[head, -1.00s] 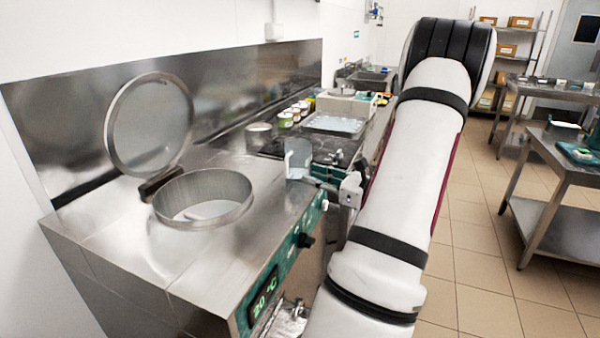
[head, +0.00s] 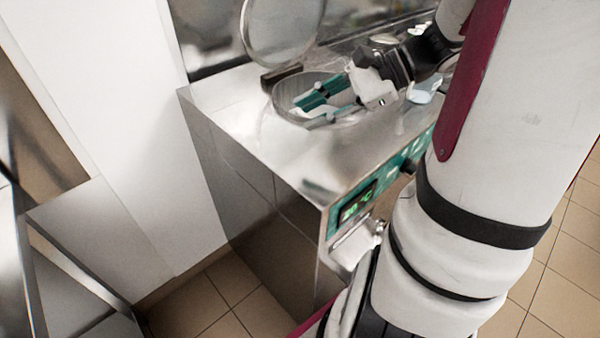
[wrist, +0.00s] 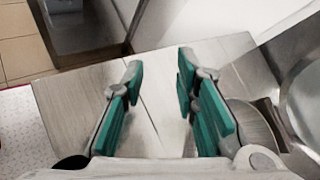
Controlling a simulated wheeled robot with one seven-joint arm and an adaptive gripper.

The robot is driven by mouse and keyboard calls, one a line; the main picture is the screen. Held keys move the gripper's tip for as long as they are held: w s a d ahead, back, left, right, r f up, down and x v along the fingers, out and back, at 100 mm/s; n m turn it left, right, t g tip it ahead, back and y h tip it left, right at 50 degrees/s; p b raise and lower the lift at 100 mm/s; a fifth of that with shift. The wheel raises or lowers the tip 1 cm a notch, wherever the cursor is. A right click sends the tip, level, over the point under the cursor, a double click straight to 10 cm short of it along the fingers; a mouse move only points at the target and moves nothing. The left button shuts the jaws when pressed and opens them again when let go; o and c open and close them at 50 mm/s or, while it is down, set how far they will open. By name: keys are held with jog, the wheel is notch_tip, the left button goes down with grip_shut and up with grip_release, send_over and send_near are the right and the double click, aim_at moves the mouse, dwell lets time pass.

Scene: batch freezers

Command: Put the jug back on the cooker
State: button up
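The steel cooker (head: 245,95) has a round opening (head: 290,112) in its top and a lit temperature display. Its round lid (head: 282,28) stands raised behind the opening. My gripper (head: 312,107) is above the cooker top, in front of part of the opening. In the wrist view my gripper (wrist: 160,65) has its green-padded fingers apart, with only the bare steel top (wrist: 85,95) behind the gap. A small pale object (head: 425,90), which may be the jug, sits right of my gripper near the cooker's front edge; its shape is unclear and my arm is close to it.
A white wall (head: 100,90) rises left of the cooker, with tiled floor (head: 225,300) below. A metal frame (head: 60,250) stands at the lower left. The cooker's left top is clear. The raised lid also shows at the right of the wrist view (wrist: 305,100).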

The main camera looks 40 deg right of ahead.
jog(key=s+a+r+n+g+h, duration=0.2)
jog(key=s+a+n+h, duration=0.6)
jog(key=s+a+n, duration=0.5)
jog(key=a+n+g, duration=0.1)
jog(key=n, duration=0.6)
jog(key=shift+g+h, duration=0.3)
jog(key=shift+g, duration=0.1)
jog(key=shift+s+r, duration=0.1)
notch_tip(320, 180, up, 3)
jog(key=shift+f+t+p, duration=0.1)
jog(key=shift+t+p, duration=0.2)
jog(key=shift+p, duration=0.75)
